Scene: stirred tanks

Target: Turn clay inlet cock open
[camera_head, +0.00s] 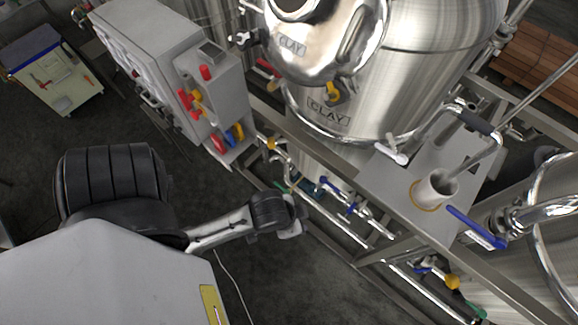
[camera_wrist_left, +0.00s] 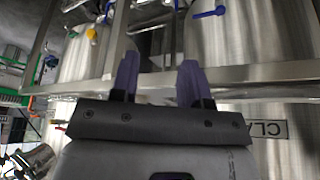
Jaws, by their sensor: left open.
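A steel tank with CLAY plates (camera_head: 328,112) stands at the upper middle of the head view. A yellow handle (camera_head: 332,92) sits beside its lower plate. A white-handled cock (camera_head: 397,152) is below the tank to the right; I cannot tell which fitting is the clay inlet cock. A CLAY plate (camera_wrist_left: 268,129) also shows at the right of the left wrist view. My left gripper (camera_wrist_left: 158,72) is open, its two purple fingers apart with nothing held. In the head view its wrist is left of the pipework, and its fingers are hard to make out. My right gripper is out of view.
A steel frame rail (camera_wrist_left: 250,77) crosses close by the left fingers. Pipes with blue handles (camera_head: 345,196) run beside the wrist. A long blue lever (camera_head: 475,228) is at the right. A grey control box (camera_head: 160,60) stands upper left. Dark floor (camera_head: 260,285) is clear below.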

